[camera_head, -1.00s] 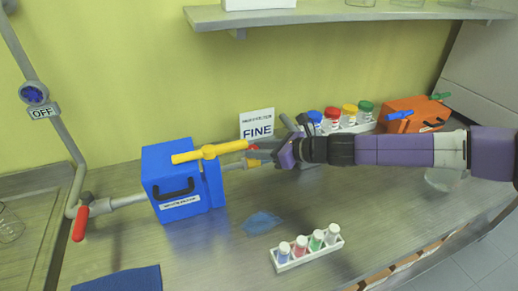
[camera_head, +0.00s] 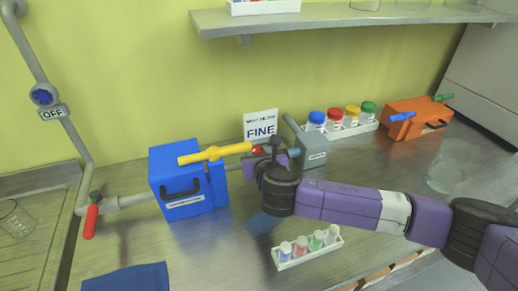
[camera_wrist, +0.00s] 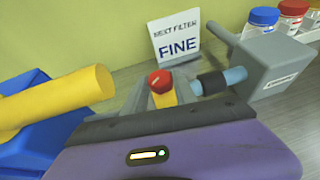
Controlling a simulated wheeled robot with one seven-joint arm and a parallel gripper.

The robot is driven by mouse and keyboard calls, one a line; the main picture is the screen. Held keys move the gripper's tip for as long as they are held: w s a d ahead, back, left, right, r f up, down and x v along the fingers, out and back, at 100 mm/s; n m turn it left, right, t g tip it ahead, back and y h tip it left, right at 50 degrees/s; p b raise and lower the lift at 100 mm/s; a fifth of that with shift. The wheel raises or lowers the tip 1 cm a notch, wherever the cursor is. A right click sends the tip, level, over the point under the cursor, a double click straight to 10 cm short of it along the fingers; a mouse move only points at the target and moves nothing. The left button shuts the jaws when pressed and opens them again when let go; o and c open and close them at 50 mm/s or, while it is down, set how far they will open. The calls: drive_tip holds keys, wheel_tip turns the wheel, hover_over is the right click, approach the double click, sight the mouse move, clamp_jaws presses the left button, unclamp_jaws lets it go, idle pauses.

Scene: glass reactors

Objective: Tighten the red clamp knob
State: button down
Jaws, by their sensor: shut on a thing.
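The red clamp knob (camera_wrist: 160,80) sits on a yellow piece in the middle of the wrist view, with a white mark on its top. It shows as a small red spot in the head view (camera_head: 257,150), between the blue box and the grey box. My gripper (camera_wrist: 164,92) has its grey fingers on either side of the knob and is shut on it. In the head view my gripper (camera_head: 266,155) comes in from the front right, and its wrist hides part of the pipe.
A blue box (camera_head: 185,185) with a yellow handle (camera_head: 215,153) stands close on the left. A grey box (camera_head: 313,150) is close on the right. A FINE sign (camera_head: 261,125) stands behind. Vial racks, one at the front (camera_head: 308,250), and an orange box (camera_head: 418,118) stand around.

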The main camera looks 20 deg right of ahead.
drive_tip(key=shift+a+m+g+h+p, duration=0.15)
drive_tip(key=shift+m+h+p, duration=0.1)
drive_tip(key=shift+m+h, duration=0.3)
drive_tip(key=shift+a+m+g+h+p, duration=0.1)
drive_tip(key=shift+m+g+h+p, duration=0.1)
drive_tip(key=shift+m+h, duration=0.35)
drive_tip(key=c, duration=1)
unclamp_jaws()
drive_tip(key=v, duration=0.7)
drive_tip(key=shift+s+b, duration=0.3)
drive_tip(key=shift+b, duration=0.15)
drive_tip(key=shift+a, duration=0.15)
